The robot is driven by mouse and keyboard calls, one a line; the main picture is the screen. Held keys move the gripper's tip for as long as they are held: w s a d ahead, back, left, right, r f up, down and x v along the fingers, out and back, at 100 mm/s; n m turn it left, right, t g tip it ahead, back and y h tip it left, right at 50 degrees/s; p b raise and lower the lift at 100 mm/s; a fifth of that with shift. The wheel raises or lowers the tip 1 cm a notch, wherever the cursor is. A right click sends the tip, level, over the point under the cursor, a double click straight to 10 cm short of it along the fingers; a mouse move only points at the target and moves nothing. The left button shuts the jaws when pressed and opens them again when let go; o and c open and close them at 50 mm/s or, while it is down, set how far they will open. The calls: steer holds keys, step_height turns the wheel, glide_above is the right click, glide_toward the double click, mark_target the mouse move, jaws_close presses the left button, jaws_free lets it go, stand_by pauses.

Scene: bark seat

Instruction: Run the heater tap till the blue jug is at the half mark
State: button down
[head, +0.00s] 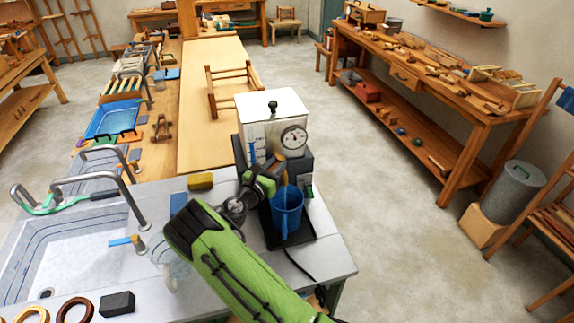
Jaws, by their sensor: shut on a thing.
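The heater (272,112) is a white box with a round dial and a level scale on its front. It stands on the grey counter at the middle of the head view. The blue jug (287,212) stands upright on the dark base below the heater's front. Its half mark and the level inside cannot be made out. My gripper (276,166) reaches in from the front left and is shut at the heater's tap, just above the jug. The fingers and wrist hide most of the tap.
A white sink (75,245) with curved metal taps is at left. A yellow sponge (201,181) and a dark block (117,303) lie on the counter. A blue tray (113,120) sits farther back. A black cord runs from the base over the counter's right part.

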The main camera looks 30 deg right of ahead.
steer(key=shift+r, duration=0.15)
steer(key=c, duration=1)
jaws_free()
steer(key=shift+o, duration=0.2)
steer(key=shift+s+a, duration=0.1)
steer(key=shift+a, duration=0.25)
steer(key=b+v, duration=0.1)
steer(key=v, duration=1.4)
steer(key=shift+b, duration=0.35)
